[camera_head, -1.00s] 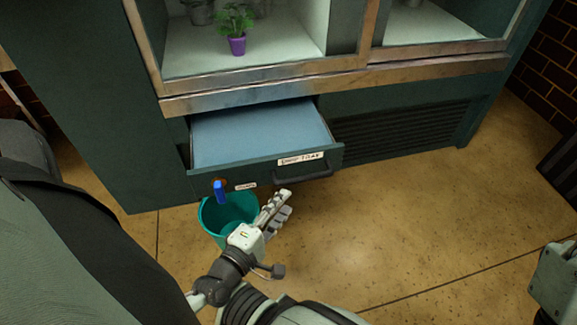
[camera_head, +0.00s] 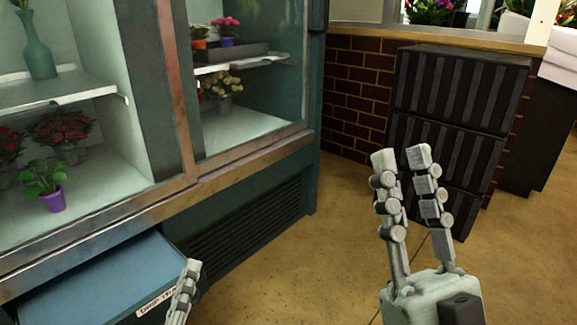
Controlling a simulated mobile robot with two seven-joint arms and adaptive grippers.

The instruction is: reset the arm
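My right gripper (camera_head: 403,158) is raised over the floor at the right, with its two fingers pointing up. There is a gap between the fingers and nothing is held. My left gripper (camera_head: 187,276) shows only in part at the bottom edge, in front of the pulled-out drip tray drawer (camera_head: 100,285). Whether its fingers are apart cannot be seen. The drawer has a white label on its front, partly covered by the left gripper.
The flower cooler (camera_head: 245,165) holds potted flowers, a vase and a purple pot (camera_head: 53,199). Dark stacked crates (camera_head: 455,90) stand by a brick wall (camera_head: 352,92). Tan floor (camera_head: 300,275) is clear between cooler and crates.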

